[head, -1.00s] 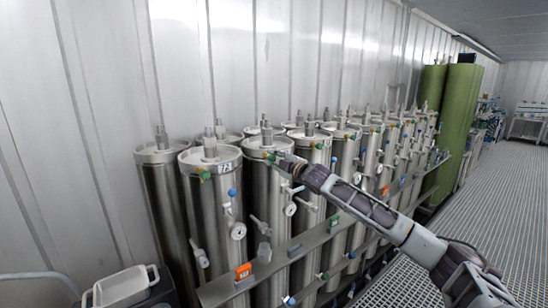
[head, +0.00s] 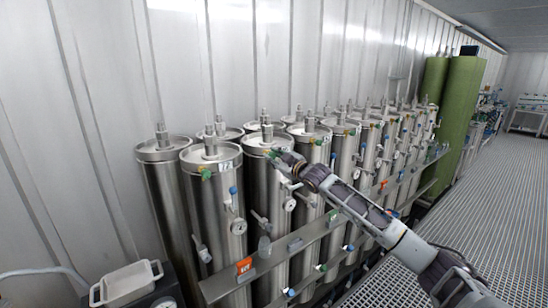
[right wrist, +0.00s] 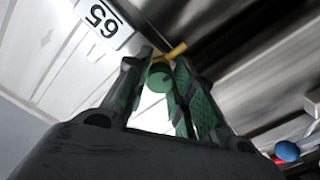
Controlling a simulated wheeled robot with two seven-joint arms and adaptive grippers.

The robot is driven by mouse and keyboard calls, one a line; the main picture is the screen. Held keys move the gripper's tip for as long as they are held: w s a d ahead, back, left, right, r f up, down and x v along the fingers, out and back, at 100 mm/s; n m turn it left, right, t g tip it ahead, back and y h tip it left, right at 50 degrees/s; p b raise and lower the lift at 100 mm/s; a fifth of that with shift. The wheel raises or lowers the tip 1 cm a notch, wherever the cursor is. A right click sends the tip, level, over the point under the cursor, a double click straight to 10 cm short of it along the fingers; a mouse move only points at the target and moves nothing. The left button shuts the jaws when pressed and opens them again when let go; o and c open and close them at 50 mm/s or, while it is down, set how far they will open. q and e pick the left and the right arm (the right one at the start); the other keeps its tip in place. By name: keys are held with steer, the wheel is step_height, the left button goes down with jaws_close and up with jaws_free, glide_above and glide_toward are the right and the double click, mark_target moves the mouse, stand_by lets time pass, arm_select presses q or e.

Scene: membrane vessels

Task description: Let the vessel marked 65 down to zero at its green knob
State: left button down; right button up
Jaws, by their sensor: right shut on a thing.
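The steel vessel marked 65 (head: 263,185) stands in the front row, second full cylinder from the left in front. Its white 65 label (right wrist: 103,18) shows in the right wrist view, tilted. Its green knob (right wrist: 160,78) sits between the fingers of my right gripper (right wrist: 162,88), with a yellow part just behind it. In the head view my right gripper (head: 283,160) is at the vessel's upper side, shut on the knob, which it mostly hides there. A round gauge (head: 290,204) is just below the gripper; its reading is too small to tell. My left gripper is out of view.
Several similar steel vessels stand in rows along the wall. A white tray (head: 127,284) is at lower left. Green cylinders (head: 458,120) stand at the far end. The grated floor (head: 480,220) at right is clear.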

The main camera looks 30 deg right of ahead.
steer(key=shift+f, duration=0.15)
steer(key=o, duration=1.1)
steer(key=shift+d, duration=0.1)
steer(key=shift+c, duration=0.2)
steer(key=shift+s, duration=0.2)
steer(key=s, duration=1.1)
steer(key=shift+s+d, duration=0.2)
steer(key=shift+d, duration=0.25)
stand_by(0.4)
steer(key=shift+s, duration=0.1)
stand_by(0.4)
steer(key=shift+a, duration=0.1)
